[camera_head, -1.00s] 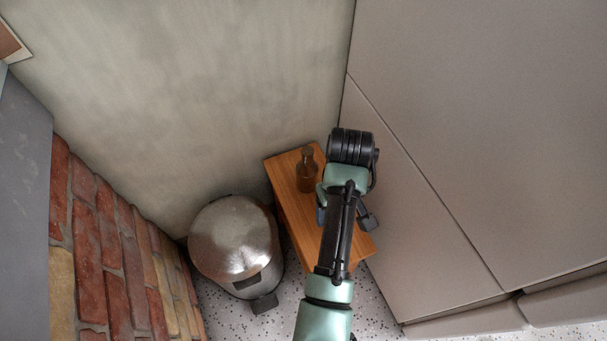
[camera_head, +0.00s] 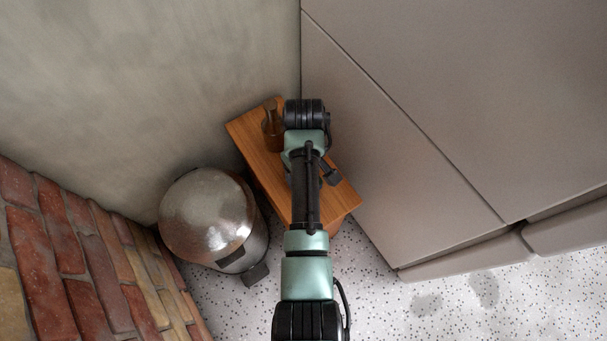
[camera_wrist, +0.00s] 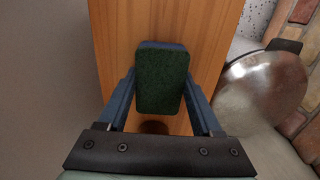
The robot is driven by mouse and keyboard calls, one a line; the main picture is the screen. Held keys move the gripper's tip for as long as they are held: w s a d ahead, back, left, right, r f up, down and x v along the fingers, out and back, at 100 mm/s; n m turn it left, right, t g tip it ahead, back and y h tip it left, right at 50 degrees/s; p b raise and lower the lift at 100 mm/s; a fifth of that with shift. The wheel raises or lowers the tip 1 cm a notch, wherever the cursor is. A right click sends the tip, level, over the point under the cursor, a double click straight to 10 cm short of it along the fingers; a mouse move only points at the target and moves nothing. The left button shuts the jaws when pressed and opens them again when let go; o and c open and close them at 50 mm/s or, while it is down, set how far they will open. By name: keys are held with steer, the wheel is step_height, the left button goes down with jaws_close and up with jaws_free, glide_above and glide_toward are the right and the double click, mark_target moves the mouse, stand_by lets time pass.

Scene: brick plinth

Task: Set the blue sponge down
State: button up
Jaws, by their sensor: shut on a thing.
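The blue sponge (camera_wrist: 160,80) has a dark green scouring face toward the wrist camera and a blue edge at its far end. My gripper (camera_wrist: 162,88) is shut on it, with one blue finger at each side. The sponge is over the wooden top of a small table (camera_wrist: 211,35); I cannot tell whether it touches the wood. In the head view the table (camera_head: 262,165) stands in the corner. My arm covers part of its top and hides the sponge there.
A brown bottle (camera_head: 270,133) stands on the table's far left part, close to my arm. A round metal-lidded bin (camera_head: 207,215) stands left of the table, beside a brick plinth (camera_head: 75,255). Grey cabinet fronts (camera_head: 440,120) rise on the right. Speckled floor is clear in front.

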steer(key=shift+f, duration=0.2)
steer(key=o, duration=1.2)
step_height(320, 180, up, 12)
steer(key=p, duration=0.6)
steer(key=shift+r, duration=0.15)
